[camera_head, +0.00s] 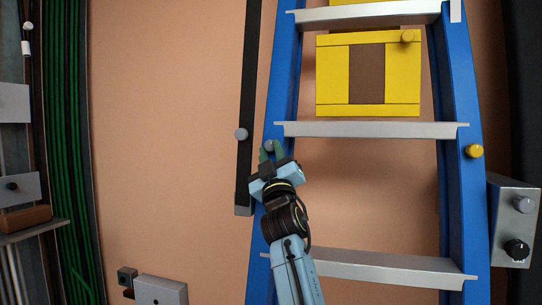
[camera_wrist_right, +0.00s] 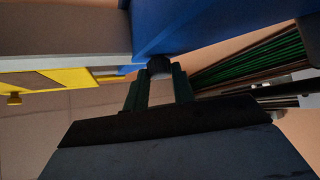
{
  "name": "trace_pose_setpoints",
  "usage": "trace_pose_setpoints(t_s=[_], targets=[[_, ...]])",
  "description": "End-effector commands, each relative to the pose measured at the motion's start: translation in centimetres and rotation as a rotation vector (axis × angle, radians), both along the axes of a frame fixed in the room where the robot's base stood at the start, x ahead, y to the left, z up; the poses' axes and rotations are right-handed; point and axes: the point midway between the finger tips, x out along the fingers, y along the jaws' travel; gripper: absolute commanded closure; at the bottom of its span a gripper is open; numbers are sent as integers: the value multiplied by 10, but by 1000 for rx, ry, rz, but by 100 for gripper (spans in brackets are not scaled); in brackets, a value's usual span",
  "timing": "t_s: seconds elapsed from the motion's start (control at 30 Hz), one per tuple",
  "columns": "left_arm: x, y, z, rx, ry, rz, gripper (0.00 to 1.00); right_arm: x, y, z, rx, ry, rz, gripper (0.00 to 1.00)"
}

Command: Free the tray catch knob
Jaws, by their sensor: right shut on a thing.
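A blue ladder frame (camera_head: 454,80) with silver steps stands in front of me. My right gripper (camera_head: 271,150) is at its left rail, just below the middle step, with its fingers shut on a small round grey knob (camera_head: 269,145). In the right wrist view the knob (camera_wrist_right: 159,66) looks dark and sits between the fingertips (camera_wrist_right: 160,80), against the blue rail (camera_wrist_right: 200,22). The frames do not label it as the tray catch knob. A yellow tray-like box (camera_head: 334,75) with a brown middle panel rests above the middle step and has a yellow knob (camera_head: 407,36). My left gripper is not in view.
A dark upright bar (camera_head: 247,90) with another grey knob (camera_head: 241,134) stands just left of the ladder. A yellow knob (camera_head: 475,151) is on the right rail. A grey box with knobs (camera_head: 509,220) is at the right. Green cables (camera_head: 69,150) run down the left.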

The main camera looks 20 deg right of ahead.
Motion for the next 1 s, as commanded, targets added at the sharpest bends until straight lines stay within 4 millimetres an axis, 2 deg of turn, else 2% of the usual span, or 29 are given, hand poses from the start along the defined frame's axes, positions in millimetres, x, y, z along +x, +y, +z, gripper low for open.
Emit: trace_pose_setpoints(t_s=[0.17, 0.2, 0.27, 0.67, 1.0], targets=[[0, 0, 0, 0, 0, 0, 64, -1, 0, 1, 0, -3, 1, 97], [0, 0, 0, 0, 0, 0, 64, -1, 0, 1, 0, -3, 1, 71], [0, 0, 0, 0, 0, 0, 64, -1, 0, 1, 0, -3, 1, 65], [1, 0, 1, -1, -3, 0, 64, -6, 1, -5, 0, 1, 1, 65], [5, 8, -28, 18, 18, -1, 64, -51, 8, -42, 0, 2, 1, 65]])
